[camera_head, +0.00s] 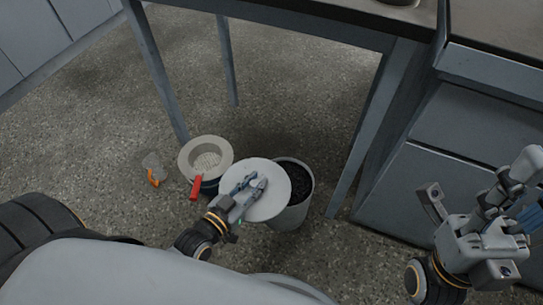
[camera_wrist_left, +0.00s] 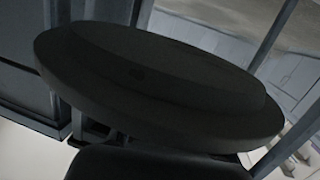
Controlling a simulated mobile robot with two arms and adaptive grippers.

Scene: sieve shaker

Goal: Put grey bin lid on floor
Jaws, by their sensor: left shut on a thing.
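The grey bin lid (camera_head: 269,204) is a round, light grey disc in the head view. My left gripper (camera_head: 254,184) is shut on it and holds it beside and partly over the bin (camera_head: 291,217). The bin stands on the floor, its mouth partly uncovered and dark inside. In the left wrist view the lid (camera_wrist_left: 160,75) looks dark and fills much of the picture, slightly tilted. My right gripper (camera_head: 462,235) is at the right of the head view, away from the lid; its finger opening is unclear.
A round sieve-like container (camera_head: 190,151) with a red-handled thing (camera_head: 196,187) stands left of the lid. A small scoop-like tool with an orange handle (camera_head: 153,178) lies farther left. Table legs (camera_head: 226,60) rise behind; a cabinet (camera_head: 415,185) stands right. Speckled floor is clear at left.

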